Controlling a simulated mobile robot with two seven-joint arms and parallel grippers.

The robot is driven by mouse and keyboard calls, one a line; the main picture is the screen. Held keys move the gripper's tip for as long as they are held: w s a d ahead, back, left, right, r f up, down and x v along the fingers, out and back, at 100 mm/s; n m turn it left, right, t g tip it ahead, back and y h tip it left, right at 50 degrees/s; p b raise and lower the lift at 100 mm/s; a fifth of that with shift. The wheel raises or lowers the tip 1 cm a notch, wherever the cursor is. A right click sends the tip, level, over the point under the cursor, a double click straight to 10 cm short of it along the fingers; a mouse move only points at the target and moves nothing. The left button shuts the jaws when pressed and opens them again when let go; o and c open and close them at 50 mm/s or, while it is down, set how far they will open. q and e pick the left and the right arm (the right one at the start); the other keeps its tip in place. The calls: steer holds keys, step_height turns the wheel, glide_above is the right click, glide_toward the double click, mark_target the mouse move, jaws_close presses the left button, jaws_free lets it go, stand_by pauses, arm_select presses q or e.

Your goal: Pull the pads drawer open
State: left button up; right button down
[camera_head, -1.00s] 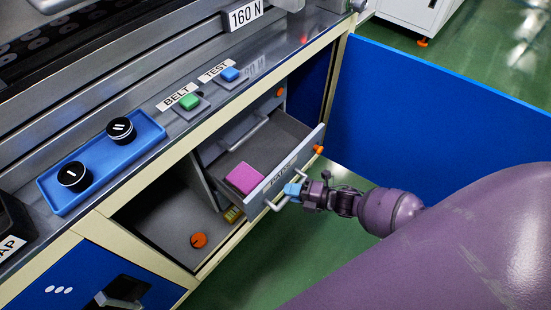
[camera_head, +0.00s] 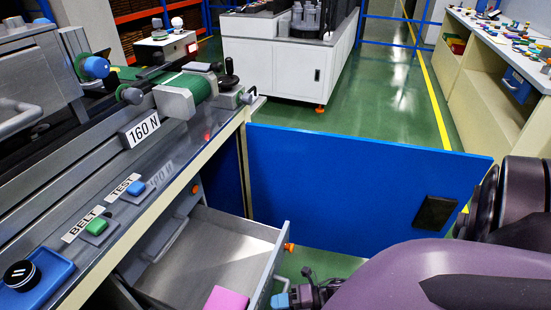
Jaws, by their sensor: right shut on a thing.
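The pads drawer (camera_head: 205,248) is pulled out from the cabinet under the bench, and its grey floor shows. A pink pad (camera_head: 226,299) lies in it, cut off by the bottom edge of the view. My right gripper (camera_head: 281,300), with blue fingertips, is shut on the drawer's handle (camera_head: 268,288) at the front panel. The handle's lower part and the drawer's label are out of view. My left gripper is not in view.
A blue cabinet door (camera_head: 350,185) stands open beyond the drawer. The bench top carries a green button (camera_head: 96,227), a blue button (camera_head: 135,188) and a blue tray (camera_head: 48,284). Green floor lies beyond the door.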

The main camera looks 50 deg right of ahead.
steer(key=c, duration=1.1)
jaws_free()
steer(key=v, duration=1)
steer(key=shift+s+d+r+p, duration=0.2)
steer(key=shift+s+d+p, duration=0.1)
steer(key=shift+p, duration=0.1)
